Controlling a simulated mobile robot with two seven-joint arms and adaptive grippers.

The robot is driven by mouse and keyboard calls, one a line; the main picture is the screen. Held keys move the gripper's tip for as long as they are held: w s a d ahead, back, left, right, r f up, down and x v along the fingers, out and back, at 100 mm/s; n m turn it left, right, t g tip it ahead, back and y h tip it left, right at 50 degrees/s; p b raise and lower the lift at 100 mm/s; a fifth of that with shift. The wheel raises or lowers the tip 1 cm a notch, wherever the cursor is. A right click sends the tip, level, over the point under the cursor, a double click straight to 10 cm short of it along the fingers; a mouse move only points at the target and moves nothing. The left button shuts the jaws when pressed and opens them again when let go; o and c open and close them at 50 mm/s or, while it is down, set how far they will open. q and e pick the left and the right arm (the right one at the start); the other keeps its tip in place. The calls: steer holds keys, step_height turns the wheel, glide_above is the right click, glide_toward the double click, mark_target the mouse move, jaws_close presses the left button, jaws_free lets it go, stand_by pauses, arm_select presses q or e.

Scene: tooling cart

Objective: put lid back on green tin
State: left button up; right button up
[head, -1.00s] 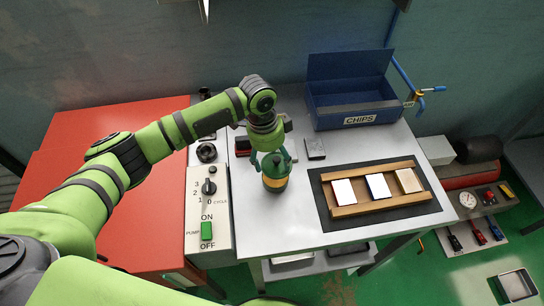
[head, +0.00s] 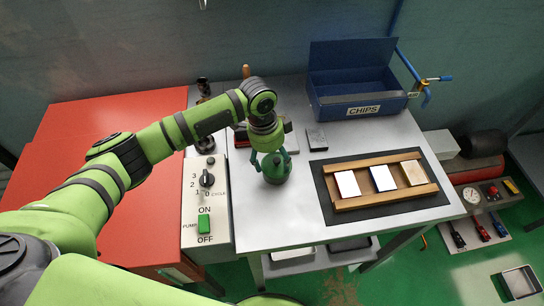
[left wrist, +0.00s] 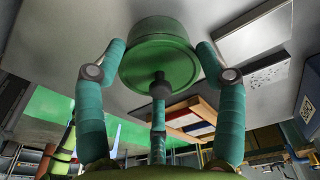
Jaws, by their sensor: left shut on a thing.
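The green lid (left wrist: 158,68) with its dark knob fills the upper middle of the left wrist view, with a green side wall showing beyond it. My left gripper (head: 272,168) is over the steel cart top and points down. Its teal fingers stand around the lid, shut on it, with two fingertips at opposite sides of the rim. In the head view the green tin (head: 276,178) shows only as a green round shape under the fingers. I cannot tell whether lid and tin touch. My right gripper is out of view.
A control panel (head: 218,228) with knob and green button lies left of the gripper. A wooden tray (head: 385,201) on a dark mat is to the right. The blue CHIPS bin (head: 340,112) stands behind. A dark flat block (head: 317,139) lies between. The cart's front is clear.

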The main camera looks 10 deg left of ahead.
arm_select(q)
steer(key=shift+p, duration=0.7)
stand_by(0.7)
steer(key=shift+a+f+p, duration=0.1)
steer(key=shift+f+p, duration=0.05)
steer(key=shift+p, duration=0.5)
stand_by(1.2)
stand_by(0.3)
steer(key=o, duration=1.3)
steer(key=shift+c, duration=0.2)
steer(key=shift+o, duration=0.3)
step_height(320, 180, up, 5)
steer(key=p, duration=0.5)
steer(key=shift+r+p, duration=0.85)
steer(key=shift+r, duration=0.15)
